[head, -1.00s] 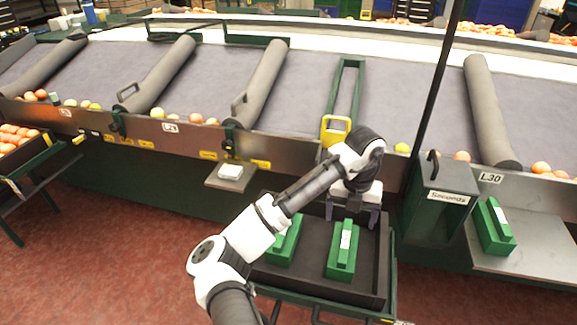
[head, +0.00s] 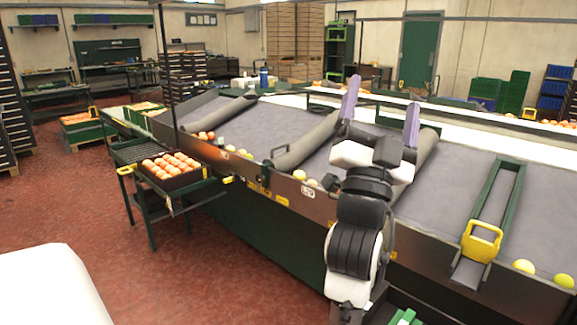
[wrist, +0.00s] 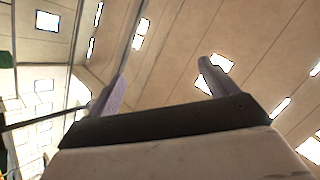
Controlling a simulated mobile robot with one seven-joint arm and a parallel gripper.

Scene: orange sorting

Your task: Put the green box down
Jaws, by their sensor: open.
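My gripper (head: 380,108) is raised above the grey conveyor, its two purple fingers pointing up and spread apart. It is open and empty. In the wrist view my gripper (wrist: 160,90) has only ceiling and lights between and beyond its fingers. A green box (head: 405,317) shows only in part at the bottom edge of the head view, below my arm. Most of it is cut off by the frame, and the tray under it is barely in view.
The sloped grey conveyor (head: 445,165) runs across, with grey rollers and a yellow-handled green frame (head: 482,240). A crate of oranges (head: 170,178) sits on a green stand at left. Red floor (head: 180,270) is clear in front.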

